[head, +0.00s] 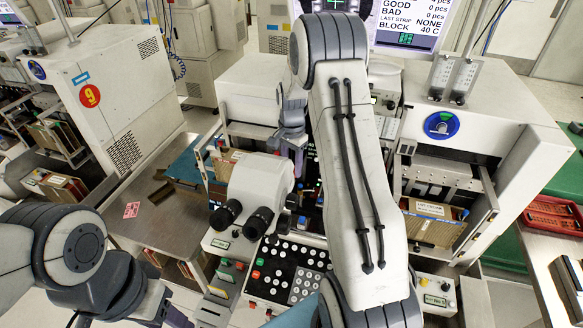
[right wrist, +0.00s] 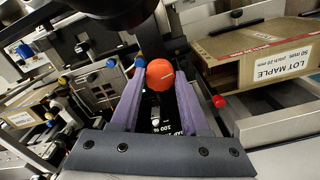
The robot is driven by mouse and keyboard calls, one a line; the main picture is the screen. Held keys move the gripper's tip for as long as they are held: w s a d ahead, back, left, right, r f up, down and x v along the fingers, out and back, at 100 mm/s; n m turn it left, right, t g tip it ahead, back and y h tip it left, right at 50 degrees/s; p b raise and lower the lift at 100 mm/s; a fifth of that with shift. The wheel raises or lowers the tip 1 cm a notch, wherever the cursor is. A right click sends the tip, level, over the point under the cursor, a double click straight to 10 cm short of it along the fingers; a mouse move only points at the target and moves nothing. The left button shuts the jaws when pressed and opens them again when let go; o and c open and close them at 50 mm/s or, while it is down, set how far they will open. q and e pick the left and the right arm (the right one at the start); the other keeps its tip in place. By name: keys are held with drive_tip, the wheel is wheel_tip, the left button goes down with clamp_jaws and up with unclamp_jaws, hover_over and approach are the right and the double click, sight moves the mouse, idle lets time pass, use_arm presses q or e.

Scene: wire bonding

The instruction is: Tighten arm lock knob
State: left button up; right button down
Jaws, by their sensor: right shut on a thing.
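A round orange-red knob (right wrist: 160,75) sits between the two purple fingers of my right gripper (right wrist: 160,82) in the right wrist view. The fingers are shut on its sides. In the head view my right gripper (head: 291,140) is small and partly behind my arm, beside the white microscope head (head: 262,180); the knob cannot be made out there. My left arm comes in at the lower left, with only a bit of purple of my left gripper (head: 178,317) at the bottom edge. Its jaws cannot be made out.
Black eyepieces (head: 258,222) stick out below the microscope head, above a button panel (head: 285,272). A cardboard magazine labelled LOT MAPLE (right wrist: 270,62) stands right of the gripper, with a small red knob (right wrist: 218,102) near it. A steel table (head: 150,215) is at left.

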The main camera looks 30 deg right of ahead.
drive_tip(key=m, duration=0.4)
drive_tip(key=shift+w+r+m+b, duration=0.15)
drive_tip(key=shift+m+b, duration=0.15)
drive_tip(key=shift+b, duration=0.05)
drive_tip(key=m, duration=0.3)
drive_tip(key=shift+d+m, duration=0.1)
drive_tip(key=shift+m, duration=0.3)
drive_tip(key=m, duration=0.4)
drive_tip(key=shift+r+b, duration=0.1)
drive_tip(key=shift+b, duration=0.3)
drive_tip(key=shift+w+m, duration=0.1)
drive_tip(key=shift+m, duration=1.6)
drive_tip(key=shift+c, duration=2.2)
unclamp_jaws()
drive_tip(key=shift+o, duration=0.3)
